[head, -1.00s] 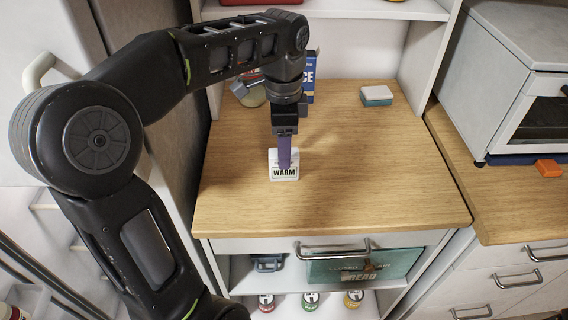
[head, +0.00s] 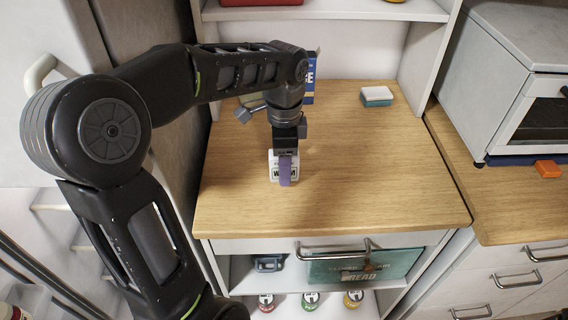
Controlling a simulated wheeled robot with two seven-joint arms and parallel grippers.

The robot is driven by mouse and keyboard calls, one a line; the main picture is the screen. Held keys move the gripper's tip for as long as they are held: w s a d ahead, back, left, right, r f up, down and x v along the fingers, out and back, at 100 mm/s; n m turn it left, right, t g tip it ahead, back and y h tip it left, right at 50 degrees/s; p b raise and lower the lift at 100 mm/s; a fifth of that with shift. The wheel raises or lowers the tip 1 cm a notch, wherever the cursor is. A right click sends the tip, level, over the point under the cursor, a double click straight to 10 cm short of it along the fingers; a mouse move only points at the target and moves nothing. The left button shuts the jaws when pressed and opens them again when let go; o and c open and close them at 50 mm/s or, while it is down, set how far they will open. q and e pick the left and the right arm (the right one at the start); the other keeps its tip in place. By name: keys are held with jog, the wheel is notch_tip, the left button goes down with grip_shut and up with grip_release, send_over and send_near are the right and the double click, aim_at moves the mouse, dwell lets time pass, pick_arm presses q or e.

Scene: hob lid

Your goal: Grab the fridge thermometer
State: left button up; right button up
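A small white block with a dark-lettered label, which I take for the fridge thermometer (head: 273,169), stands on the wooden worktop in the head view. In the earlier view its label reads WARM; now the middle of it is covered. My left gripper (head: 286,184) points down over the block, its purple finger in front of the label. The fingers are seen edge-on, so I cannot tell their opening or whether they touch the block. My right gripper is not in view.
A teal and white block (head: 376,96) lies at the back right of the wooden worktop (head: 380,180). A blue box (head: 309,88) stands behind my wrist. A drawer handle (head: 332,249) juts below the front edge. The worktop's right half is mostly clear.

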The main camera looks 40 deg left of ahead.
pick_arm(q)
grip_shut()
dwell(0.6)
